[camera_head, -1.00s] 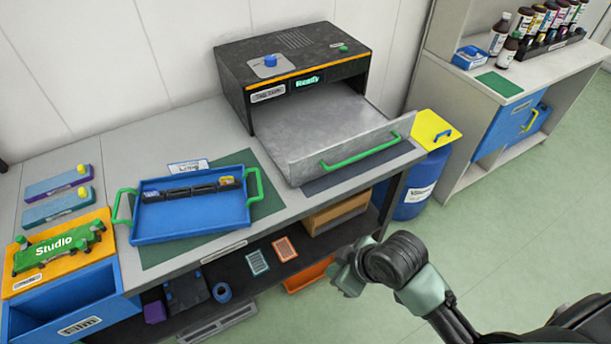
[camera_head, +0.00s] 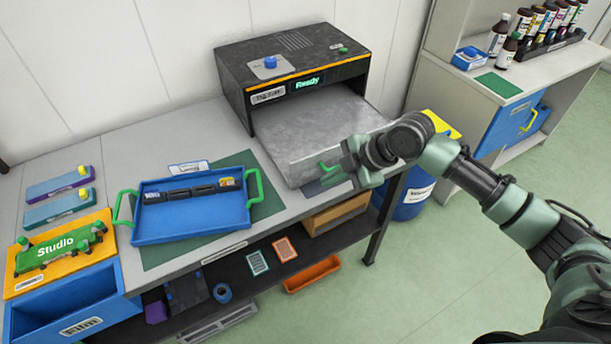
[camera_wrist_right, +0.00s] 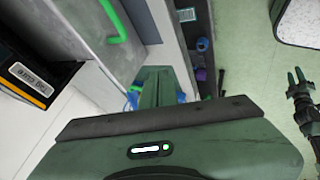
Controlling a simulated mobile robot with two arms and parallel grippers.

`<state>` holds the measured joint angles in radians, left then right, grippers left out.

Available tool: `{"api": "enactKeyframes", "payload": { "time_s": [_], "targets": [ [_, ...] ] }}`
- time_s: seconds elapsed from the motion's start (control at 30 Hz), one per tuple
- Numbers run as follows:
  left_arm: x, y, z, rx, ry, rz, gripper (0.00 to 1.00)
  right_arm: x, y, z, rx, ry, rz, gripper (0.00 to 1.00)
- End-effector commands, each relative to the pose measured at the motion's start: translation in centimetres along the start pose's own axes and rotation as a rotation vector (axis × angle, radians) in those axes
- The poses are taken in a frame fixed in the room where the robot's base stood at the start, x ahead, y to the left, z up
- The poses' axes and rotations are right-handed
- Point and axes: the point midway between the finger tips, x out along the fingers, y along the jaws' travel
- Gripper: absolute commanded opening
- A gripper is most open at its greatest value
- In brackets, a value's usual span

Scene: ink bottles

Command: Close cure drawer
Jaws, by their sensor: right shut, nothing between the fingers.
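The cure unit (camera_head: 295,62) is a black box with a lit "Ready" display on the bench. Its grey drawer (camera_head: 318,125) is pulled out, with the front panel and green handle (camera_head: 326,169) largely hidden behind my right gripper. My right gripper (camera_head: 352,163) is shut and empty in front of the drawer's front. I cannot tell from the head view whether it touches. In the right wrist view, the shut fingers (camera_wrist_right: 160,88) sit beside the drawer front, apart from the handle (camera_wrist_right: 114,20). A small dark arm end with green prongs, apparently my left gripper (camera_wrist_right: 297,82), shows at right.
A blue tray (camera_head: 190,226) with green handles stands on the bench left of the unit. A blue drum (camera_head: 411,205) with a yellow lid stands right of the bench. An orange bin (camera_head: 312,275) sits low. The floor in front is clear.

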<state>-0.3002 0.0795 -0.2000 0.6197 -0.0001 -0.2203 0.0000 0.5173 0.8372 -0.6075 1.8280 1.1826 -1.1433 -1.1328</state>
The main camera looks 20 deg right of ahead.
Motion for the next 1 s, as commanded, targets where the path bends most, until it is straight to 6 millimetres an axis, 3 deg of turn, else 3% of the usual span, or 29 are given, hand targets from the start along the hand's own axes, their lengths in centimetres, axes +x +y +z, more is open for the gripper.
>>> {"api": "enactKeyframes", "payload": {
  "time_s": [0.33,0.4,0.6,1.0],
  "targets": [
    [-2.1,0.0,-0.2,0.000,0.000,0.000,0.33,7.5,0.0,-0.3,0.004,0.002,-0.004,0.00],
    [-2.6,-0.1,-0.2,0.000,0.000,0.000,0.33,7.7,1.4,-0.2,0.003,0.000,0.002,0.00],
    [-3.1,-0.1,-0.3,0.000,0.000,0.000,0.33,8.8,3.1,-0.1,0.002,0.000,0.001,0.00],
    [-3.2,-0.1,-0.3,0.000,0.001,0.000,0.33,9.2,3.5,0.0,0.001,0.000,0.000,0.00]
  ]
}}
